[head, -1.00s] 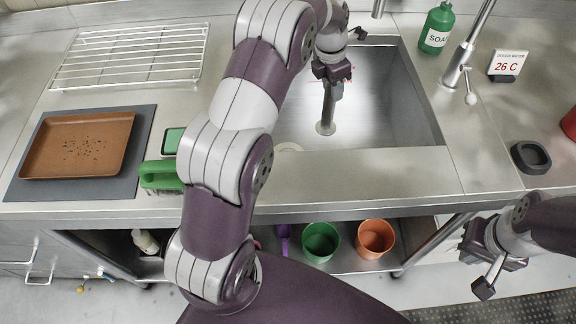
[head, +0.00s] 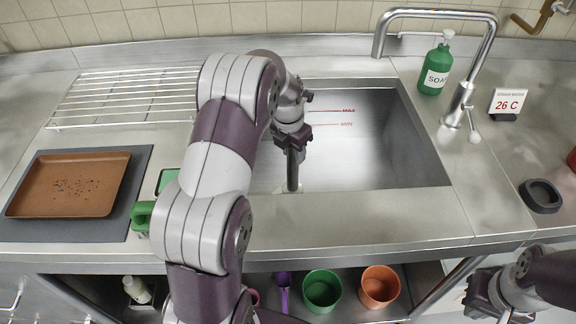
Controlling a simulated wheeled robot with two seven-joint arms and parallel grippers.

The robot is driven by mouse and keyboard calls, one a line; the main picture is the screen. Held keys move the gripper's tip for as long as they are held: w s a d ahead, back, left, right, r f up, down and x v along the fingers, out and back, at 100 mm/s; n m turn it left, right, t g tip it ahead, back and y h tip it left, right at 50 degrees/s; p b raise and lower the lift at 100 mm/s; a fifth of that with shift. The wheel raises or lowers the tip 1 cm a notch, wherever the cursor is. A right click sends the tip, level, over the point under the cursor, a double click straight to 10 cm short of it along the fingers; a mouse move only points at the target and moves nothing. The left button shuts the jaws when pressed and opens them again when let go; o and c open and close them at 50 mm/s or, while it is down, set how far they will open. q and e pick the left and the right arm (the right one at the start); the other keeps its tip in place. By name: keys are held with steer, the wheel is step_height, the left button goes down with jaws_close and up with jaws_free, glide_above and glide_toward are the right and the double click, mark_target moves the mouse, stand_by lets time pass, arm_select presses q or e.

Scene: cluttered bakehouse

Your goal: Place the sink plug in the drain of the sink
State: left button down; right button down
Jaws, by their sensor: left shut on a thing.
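My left gripper (head: 292,140) is over the sink (head: 370,150), pointing down, shut on the sink plug (head: 292,172). The plug shows as a dark upright stem below the fingers. Its lower end reaches the sink's front edge in the picture, where the front rim hides its foot. The drain is not clearly visible; I cannot tell whether the plug touches it. My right gripper (head: 497,297) is low at the right, in front of the counter, with its fingertips largely cut off by the frame edge.
A tap (head: 460,100), soap bottle (head: 436,68) and temperature sign (head: 507,103) stand right of the sink. A wire rack (head: 125,98) and brown tray (head: 68,184) lie left. Green (head: 322,290) and orange (head: 380,286) buckets sit on the shelf below.

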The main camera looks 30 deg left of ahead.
arm_select(q)
steer(key=shift+s+a+f, duration=0.2)
steer(key=shift+f, duration=0.6)
steer(key=shift+s+a+f, duration=0.15)
steer(key=shift+f, duration=0.7)
steer(key=shift+s+a+f, duration=0.2)
steer(key=shift+f, duration=0.7)
steer(key=c, duration=0.8)
jaws_free()
steer(key=shift+o, duration=0.2)
step_height(320, 180, up, 12)
steer(key=s, duration=0.1)
steer(key=shift+s+a+p, duration=0.15)
steer(key=shift+s+p, duration=0.25)
